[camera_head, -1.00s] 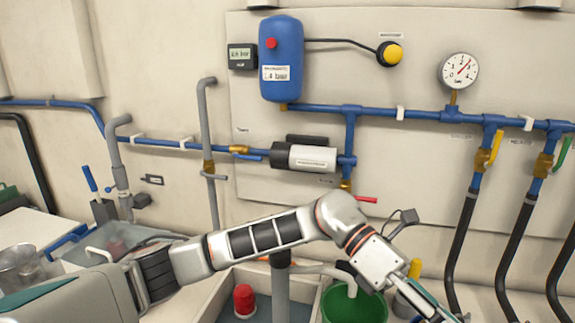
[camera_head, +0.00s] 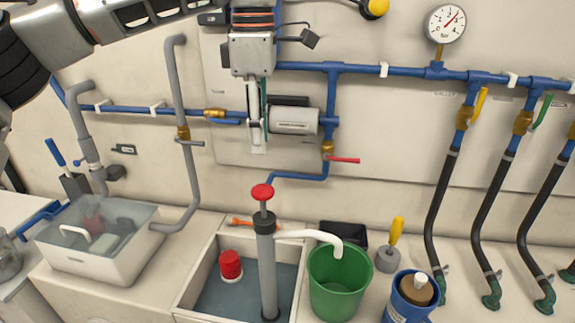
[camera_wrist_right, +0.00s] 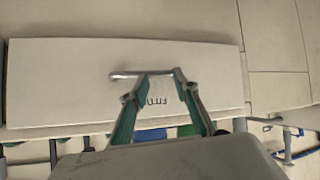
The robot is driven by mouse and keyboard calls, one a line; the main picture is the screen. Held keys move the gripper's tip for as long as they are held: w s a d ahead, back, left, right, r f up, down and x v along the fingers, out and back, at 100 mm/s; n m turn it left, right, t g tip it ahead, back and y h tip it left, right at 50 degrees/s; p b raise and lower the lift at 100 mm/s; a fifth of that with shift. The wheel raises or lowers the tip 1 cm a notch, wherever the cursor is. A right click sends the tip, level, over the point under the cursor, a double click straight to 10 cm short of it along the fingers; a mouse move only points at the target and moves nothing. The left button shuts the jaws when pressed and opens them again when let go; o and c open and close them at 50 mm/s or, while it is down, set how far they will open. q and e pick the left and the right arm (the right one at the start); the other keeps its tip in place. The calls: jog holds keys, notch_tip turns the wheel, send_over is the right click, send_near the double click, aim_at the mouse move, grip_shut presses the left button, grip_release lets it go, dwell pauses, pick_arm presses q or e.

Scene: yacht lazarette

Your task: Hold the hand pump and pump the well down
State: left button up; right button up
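The hand pump (camera_head: 267,265) stands upright in the well (camera_head: 208,268), with a red knob handle (camera_head: 262,192) on top. Its white spout (camera_head: 318,237) reaches over the green bucket (camera_head: 338,287). The well is a white-walled box holding dark water and a red float-like part (camera_head: 230,265). My left gripper (camera_head: 257,148) points down above the pump handle, apart from it in the picture; its fingers show edge-on, so their gap is unclear. My right gripper (camera_wrist_right: 162,76) is open in the right wrist view, its fingertips near a metal bar handle (camera_wrist_right: 130,74) on a white panel (camera_wrist_right: 60,85).
Blue pipes (camera_head: 400,72) and a white cylinder (camera_head: 294,120) line the wall behind. A blue container (camera_head: 410,298) and a yellow-handled tool (camera_head: 396,235) stand right of the bucket. Black hoses (camera_head: 440,195) hang at right.

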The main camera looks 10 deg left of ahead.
jog(key=w+a+r+t+y, duration=0.1)
jog(key=w+a+r+y, duration=0.2)
jog(key=a+r, duration=0.5)
jog(key=w+a+r+m+t+y, duration=0.1)
jog(key=w+a+r+y, duration=0.3)
jog(key=r, duration=0.6)
jog(key=w+a+r+t+y, duration=0.1)
jog(key=a+r+y, duration=0.1)
jog(key=a+r, duration=0.7)
jog(key=n+t+h, duration=0.1)
jog(key=n+h, duration=0.1)
jog(key=n, duration=0.1)
send_near(341, 253)
jog(key=x, duration=0.3)
jog(key=shift+a+f, duration=0.1)
jog(key=shift+a, duration=0.2)
jog(key=shift+w, duration=0.35)
jog(key=x, duration=0.7)
jog(key=shift+w, duration=0.15)
